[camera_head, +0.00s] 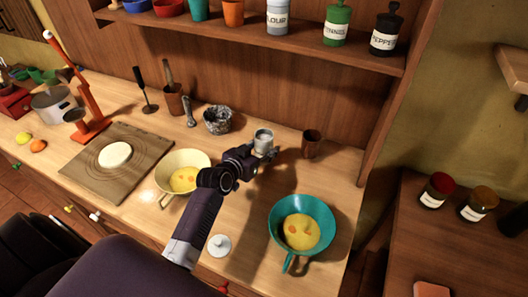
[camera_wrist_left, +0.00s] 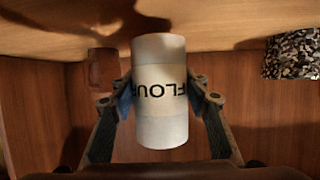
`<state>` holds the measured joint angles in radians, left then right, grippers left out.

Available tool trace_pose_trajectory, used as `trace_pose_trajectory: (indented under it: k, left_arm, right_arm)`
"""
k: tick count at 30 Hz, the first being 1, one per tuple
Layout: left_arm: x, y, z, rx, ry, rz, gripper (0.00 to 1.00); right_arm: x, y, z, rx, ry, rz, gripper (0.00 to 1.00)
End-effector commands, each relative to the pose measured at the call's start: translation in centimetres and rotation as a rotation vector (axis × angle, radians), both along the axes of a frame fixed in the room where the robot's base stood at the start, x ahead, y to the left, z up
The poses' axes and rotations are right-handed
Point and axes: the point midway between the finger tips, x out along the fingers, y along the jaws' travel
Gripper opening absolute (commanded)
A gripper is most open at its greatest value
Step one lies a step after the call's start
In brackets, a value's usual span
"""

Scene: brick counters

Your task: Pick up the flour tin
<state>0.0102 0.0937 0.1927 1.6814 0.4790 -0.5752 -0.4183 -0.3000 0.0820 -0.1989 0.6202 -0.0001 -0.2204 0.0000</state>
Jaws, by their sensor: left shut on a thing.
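A pale tin lettered FLOUR (camera_wrist_left: 160,115) is upright between the two fingers of my left gripper (camera_wrist_left: 160,98) in the left wrist view. The fingers touch it on both sides, and the gripper is shut on it. In the head view the same tin (camera_head: 263,139) stands at the end of my left gripper (camera_head: 254,152), at the back of the counter. I cannot tell whether its base touches the counter. A second pale tin (camera_head: 277,18), with a label reading LOUR, stands on the shelf above. My right gripper is not in view.
A brown cup (camera_head: 311,143) stands just right of the held tin, and a speckled pot (camera_head: 217,120) to its left. A yellow bowl (camera_head: 190,160) and teal pan (camera_head: 318,212) flank my arm. The shelf (camera_head: 235,42) overhangs the back wall.

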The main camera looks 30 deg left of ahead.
Motion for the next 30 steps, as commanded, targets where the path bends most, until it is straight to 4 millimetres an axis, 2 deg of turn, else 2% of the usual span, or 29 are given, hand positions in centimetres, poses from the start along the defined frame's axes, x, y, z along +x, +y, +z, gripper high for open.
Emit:
trace_pose_trajectory:
  k: [1, 12, 18, 24, 30]
  left_arm:
    - [0.1, 0.0, 1.3, 0.002, -0.009, 0.001, 0.08]
    - [0.1, 0.1, 10.6, 0.004, -0.012, 0.0, 0.08]
    - [0.1, 0.1, 14.6, 0.003, -0.009, 0.001, 0.08]
    - [0.1, 0.0, 17.1, 0.001, -0.008, 0.001, 0.08]
    - [0.1, 0.0, 17.9, 0.0, -0.004, 0.001, 0.08]
  right_arm:
    - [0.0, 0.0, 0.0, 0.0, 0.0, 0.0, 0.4]
    - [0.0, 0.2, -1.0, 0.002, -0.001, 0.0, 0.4]
    - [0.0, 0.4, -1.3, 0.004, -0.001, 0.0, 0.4]
    - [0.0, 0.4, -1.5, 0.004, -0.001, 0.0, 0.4]
    - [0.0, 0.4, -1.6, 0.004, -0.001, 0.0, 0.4]
